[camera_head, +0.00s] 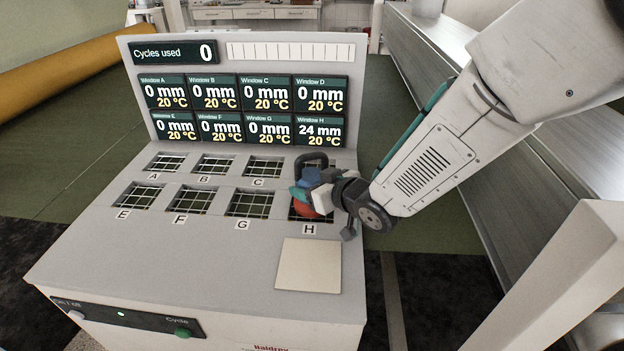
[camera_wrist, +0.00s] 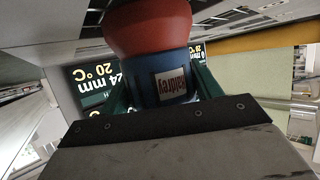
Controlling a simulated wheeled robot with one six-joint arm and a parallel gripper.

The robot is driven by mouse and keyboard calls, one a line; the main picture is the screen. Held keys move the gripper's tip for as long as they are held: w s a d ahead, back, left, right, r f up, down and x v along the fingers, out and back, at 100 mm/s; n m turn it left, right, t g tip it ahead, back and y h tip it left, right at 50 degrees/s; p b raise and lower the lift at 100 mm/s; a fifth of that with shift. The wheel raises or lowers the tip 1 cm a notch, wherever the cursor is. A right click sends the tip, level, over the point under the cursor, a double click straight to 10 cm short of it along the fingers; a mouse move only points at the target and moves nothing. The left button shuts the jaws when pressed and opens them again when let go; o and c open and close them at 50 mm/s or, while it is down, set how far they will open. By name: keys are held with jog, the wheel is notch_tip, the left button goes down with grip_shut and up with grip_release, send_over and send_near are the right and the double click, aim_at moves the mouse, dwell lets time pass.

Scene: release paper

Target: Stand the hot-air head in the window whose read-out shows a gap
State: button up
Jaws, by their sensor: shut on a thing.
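The hot-air head has a dark handle, a blue body and a red bell-shaped end (camera_head: 306,208). My gripper (camera_head: 306,187) is shut on its blue body, over window H at the right of the front row. In the wrist view the blue body (camera_wrist: 150,92) sits between the green fingers, with the red bell above it in the picture. The window H read-out (camera_head: 319,131) shows 24 mm and 20 °C. The other read-outs show 0 mm and 20 °C. The head hides most of window H; I cannot tell whether the bell touches its grid.
Windows A, B and C (camera_head: 264,166) are in the back row, and E, F and G (camera_head: 250,204) in front, all empty. A pale square plate (camera_head: 308,265) lies before H. The cycles display (camera_head: 174,53) reads 0. A green button (camera_head: 183,334) is on the front.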

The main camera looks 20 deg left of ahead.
jog(key=o, duration=1.8)
jog(key=shift+f, duration=0.1)
jog(key=shift+r, duration=0.2)
jog(key=v, duration=0.7)
jog(key=shift+s+d, duration=0.2)
